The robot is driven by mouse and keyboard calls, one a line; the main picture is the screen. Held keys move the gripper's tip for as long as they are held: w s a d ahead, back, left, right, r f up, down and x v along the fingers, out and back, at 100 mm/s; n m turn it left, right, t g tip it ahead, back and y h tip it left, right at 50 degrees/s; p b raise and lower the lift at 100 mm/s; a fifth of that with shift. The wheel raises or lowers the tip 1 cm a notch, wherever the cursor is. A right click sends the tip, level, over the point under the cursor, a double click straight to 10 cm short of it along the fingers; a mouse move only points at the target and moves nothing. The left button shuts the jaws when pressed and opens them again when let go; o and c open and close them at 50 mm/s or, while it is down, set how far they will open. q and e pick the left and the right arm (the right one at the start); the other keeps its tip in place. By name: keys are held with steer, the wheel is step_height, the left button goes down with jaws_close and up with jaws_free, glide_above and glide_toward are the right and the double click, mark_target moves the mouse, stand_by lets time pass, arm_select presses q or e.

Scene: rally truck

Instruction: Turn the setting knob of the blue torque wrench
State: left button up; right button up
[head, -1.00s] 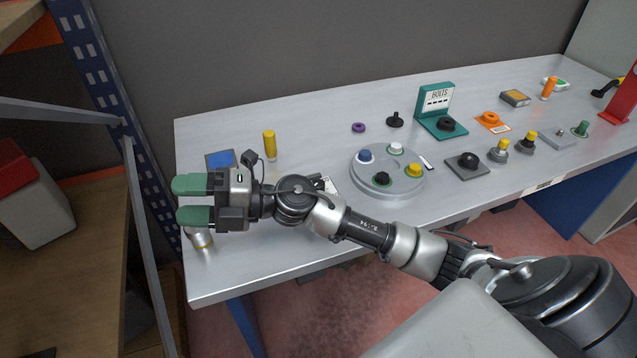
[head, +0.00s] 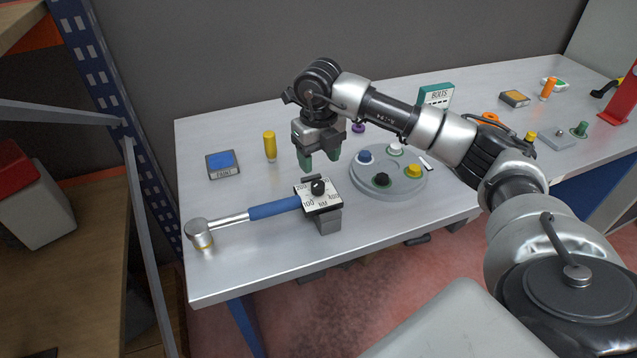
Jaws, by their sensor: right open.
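The blue torque wrench (head: 272,208) lies near the front left of the grey table, its silver head at the left and its blue grip to the right. At the grip's right end is a white dial plate with numbers. The black setting knob (head: 318,187) sits on this plate. My right gripper (head: 319,166) points down with green fingertips, open and empty, just behind and above the knob, apart from it as far as I can tell. My left gripper is not in view.
A round grey turntable (head: 388,186) with several coloured knobs stands right of the wrench. A yellow cylinder (head: 270,145) and a blue-topped box (head: 223,163) stand behind the wrench.

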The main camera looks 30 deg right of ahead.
mark_target(319, 184)
step_height(319, 184, down, 8)
steer(key=shift+f+p, duration=0.1)
steer(key=shift+p, duration=0.5)
steer(key=c, duration=0.9)
